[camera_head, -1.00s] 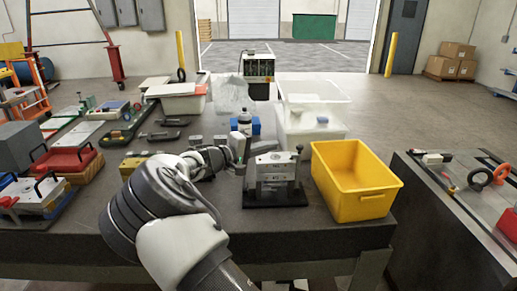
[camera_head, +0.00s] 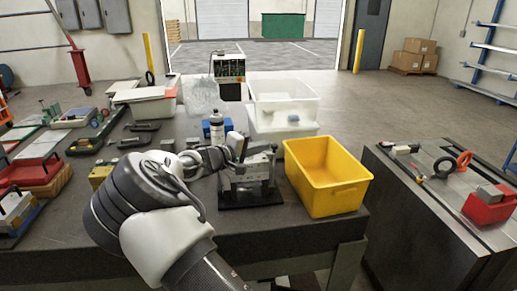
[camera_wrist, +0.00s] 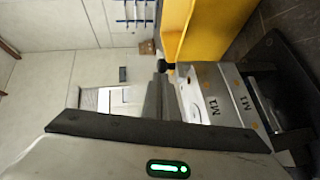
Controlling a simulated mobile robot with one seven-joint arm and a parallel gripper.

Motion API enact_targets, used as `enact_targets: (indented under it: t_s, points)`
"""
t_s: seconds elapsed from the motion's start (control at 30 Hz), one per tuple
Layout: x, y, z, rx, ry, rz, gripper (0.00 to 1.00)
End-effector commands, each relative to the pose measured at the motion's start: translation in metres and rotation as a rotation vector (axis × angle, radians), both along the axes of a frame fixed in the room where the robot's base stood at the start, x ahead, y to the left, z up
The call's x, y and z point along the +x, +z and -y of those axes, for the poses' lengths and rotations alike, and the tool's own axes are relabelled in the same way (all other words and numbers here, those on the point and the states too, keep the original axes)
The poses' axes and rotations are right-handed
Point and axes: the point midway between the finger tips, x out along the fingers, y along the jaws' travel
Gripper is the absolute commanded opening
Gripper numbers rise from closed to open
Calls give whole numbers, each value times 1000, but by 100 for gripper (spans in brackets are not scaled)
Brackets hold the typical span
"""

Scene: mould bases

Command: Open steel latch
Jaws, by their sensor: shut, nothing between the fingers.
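My gripper (camera_head: 257,150) is over the top of the mould base, left of the knob. In the wrist view its fingers (camera_wrist: 159,82) are shut and empty, with their tips close to the knob. I cannot tell whether they touch it. My arm hides part of the mould base's left side.
A yellow bin (camera_head: 325,180) stands close on the right of the mould base. Behind are a bottle (camera_head: 217,132), a blue item and white tubs (camera_head: 284,105). Several tools and mould parts lie on the left of the bench. A second bench (camera_head: 430,215) stands to the right.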

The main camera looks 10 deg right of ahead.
Motion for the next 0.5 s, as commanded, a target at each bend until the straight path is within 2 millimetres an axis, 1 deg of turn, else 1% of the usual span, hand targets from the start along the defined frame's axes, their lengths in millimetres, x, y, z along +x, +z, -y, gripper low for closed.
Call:
enact_targets:
  t_s: [0.03,0.3,0.4,0.5]
  points:
    - [-1,1,12,46,-7,4,0]
    - [-1,1,62,321,-8,5,0]
    - [-1,0,73,390,-5,3,0]
    - [-1,0,78,420,-4,3,0]
